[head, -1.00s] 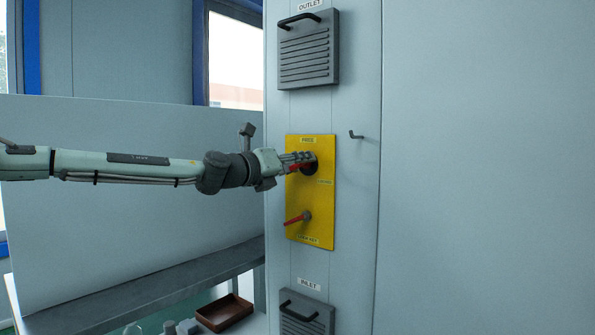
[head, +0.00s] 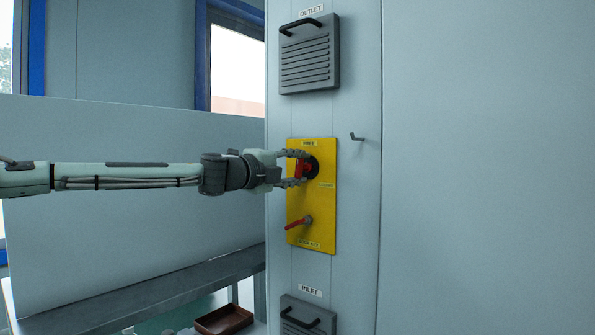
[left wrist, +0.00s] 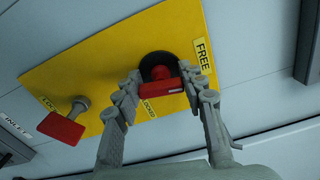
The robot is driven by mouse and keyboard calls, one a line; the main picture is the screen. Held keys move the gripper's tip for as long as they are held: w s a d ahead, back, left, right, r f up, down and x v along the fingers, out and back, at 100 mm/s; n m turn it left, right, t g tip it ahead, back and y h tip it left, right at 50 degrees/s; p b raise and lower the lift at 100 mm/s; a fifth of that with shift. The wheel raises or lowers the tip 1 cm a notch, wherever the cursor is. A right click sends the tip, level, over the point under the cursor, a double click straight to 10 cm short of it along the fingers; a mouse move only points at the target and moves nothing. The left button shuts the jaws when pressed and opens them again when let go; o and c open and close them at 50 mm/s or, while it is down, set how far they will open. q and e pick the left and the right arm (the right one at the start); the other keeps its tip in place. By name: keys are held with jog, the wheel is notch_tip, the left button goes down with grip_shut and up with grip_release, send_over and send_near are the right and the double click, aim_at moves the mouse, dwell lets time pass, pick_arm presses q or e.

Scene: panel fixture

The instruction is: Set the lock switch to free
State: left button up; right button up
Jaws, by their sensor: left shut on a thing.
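The lock switch is a red handle (head: 302,170) on a round black base (head: 314,167), on the upper part of a yellow panel (head: 326,205). A FREE label (head: 309,144) is above it and a LOCKED label (head: 327,185) to its lower right. My left gripper (head: 297,168) has one finger above and one below the red handle, and is shut on it. The left wrist view shows the handle (left wrist: 168,87) between the fingertips (left wrist: 160,80), its end facing the camera. The handle's exact angle is hard to tell. My right gripper is not in view.
A second red lever (head: 298,223) sits low on the same panel. A vent cover (head: 310,58) is above, another (head: 306,318) below. A small hook (head: 357,137) sticks out to the right. A brown tray (head: 224,320) is low at the left.

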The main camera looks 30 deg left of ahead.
pick_arm(q)
jog(key=shift+f+n, duration=0.1)
jog(key=shift+n, duration=1)
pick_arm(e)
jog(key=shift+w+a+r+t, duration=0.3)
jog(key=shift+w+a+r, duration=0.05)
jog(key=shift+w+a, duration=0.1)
pick_arm(q)
jog(key=o, duration=1.1)
jog(key=shift+o, duration=0.4)
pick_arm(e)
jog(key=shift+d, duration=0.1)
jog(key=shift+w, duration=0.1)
